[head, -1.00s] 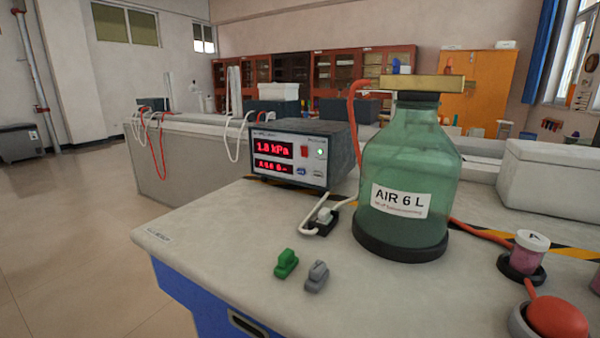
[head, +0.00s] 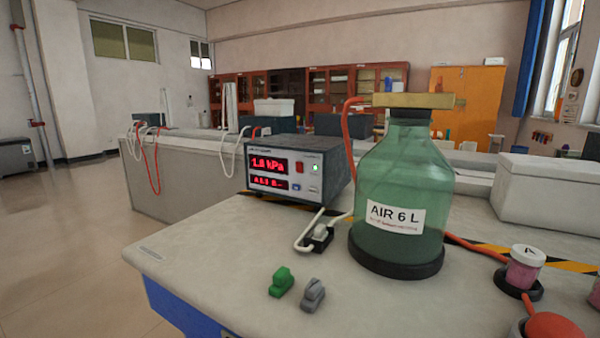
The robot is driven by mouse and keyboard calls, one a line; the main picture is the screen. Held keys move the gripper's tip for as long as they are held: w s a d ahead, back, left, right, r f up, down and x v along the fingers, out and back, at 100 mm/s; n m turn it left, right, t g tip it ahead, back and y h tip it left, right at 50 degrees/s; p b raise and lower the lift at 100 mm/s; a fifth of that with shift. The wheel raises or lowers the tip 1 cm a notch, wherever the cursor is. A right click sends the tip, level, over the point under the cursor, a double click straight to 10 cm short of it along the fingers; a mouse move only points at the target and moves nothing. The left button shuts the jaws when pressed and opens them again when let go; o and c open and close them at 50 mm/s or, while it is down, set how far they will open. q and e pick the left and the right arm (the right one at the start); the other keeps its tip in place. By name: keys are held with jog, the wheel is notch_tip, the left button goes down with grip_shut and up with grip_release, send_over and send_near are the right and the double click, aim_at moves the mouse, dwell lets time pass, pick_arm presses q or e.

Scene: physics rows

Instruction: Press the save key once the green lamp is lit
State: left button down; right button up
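The meter box (head: 298,167) stands on the bench behind and left of the green glass bottle labelled AIR 6 L (head: 400,190). Its red upper display (head: 268,164) reads about 1.8 with a pressure unit. The lower red display (head: 268,183) is too small to read. A small round lamp (head: 315,167) on the panel's right looks pale and bright; I cannot clearly tell it is green. A red switch (head: 299,167) sits beside it. A small blue key (head: 296,187) lies below; its label, and which key is save, cannot be read. Neither gripper is in view.
A green clip (head: 281,282) and a grey clip (head: 312,295) lie on the bench front. A white-lidded pink jar (head: 525,267) and a red bulb (head: 553,328) are at right. A tube and a small black fitting (head: 318,238) lie before the meter. The bench's left front is clear.

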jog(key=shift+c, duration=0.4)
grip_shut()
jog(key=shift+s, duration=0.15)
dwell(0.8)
